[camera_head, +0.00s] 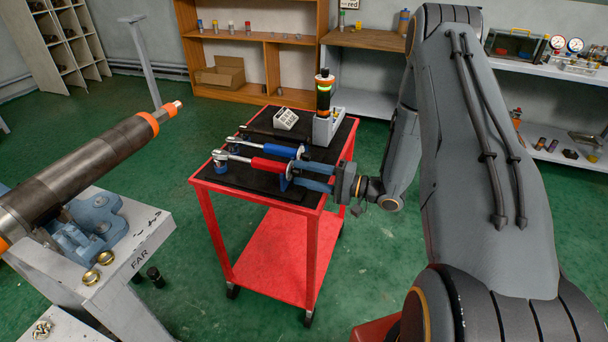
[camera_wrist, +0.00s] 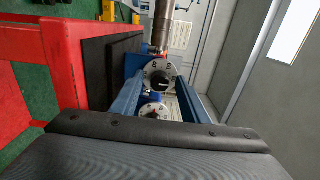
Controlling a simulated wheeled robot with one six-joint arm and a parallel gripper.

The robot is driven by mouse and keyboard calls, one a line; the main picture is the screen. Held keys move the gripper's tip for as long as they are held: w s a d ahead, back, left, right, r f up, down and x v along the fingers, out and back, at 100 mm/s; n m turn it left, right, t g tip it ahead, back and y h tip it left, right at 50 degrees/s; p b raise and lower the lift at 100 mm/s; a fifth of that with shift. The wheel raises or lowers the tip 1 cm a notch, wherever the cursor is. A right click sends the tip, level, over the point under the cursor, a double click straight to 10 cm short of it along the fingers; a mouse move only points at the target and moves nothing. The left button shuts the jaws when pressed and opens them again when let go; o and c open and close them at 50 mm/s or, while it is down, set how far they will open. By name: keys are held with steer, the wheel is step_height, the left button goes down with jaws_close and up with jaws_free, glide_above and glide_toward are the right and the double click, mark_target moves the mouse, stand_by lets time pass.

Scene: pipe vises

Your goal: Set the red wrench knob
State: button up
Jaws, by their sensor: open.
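The red wrench (camera_head: 262,163) lies on the near side of the red cart's dark top, its head to the left. Its handle end faces my gripper (camera_head: 303,177). In the wrist view, the round grey end dial of the nearer wrench (camera_wrist: 159,74), with a pale mark, shows between the blue fingertips of my gripper (camera_wrist: 158,88). A little red shows at its edge. The fingers stand apart, one on each side of the dial; I cannot tell whether they touch it. A second dial (camera_wrist: 153,110) shows lower, closer to the gripper's base.
A blue wrench (camera_head: 266,147) lies parallel behind the red one. A white block (camera_head: 286,119) and a grey stand (camera_head: 328,127) with a dark, orange-ringed tool are farther back on the cart (camera_head: 204,188). A pipe (camera_head: 82,167) in a vise stands at left. A sign (camera_head: 350,4) reads "red".

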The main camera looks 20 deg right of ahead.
steer(key=b+v, duration=0.2)
steer(key=v, duration=0.5)
steer(key=shift+s+d, duration=0.2)
steer(key=shift+d, duration=0.1)
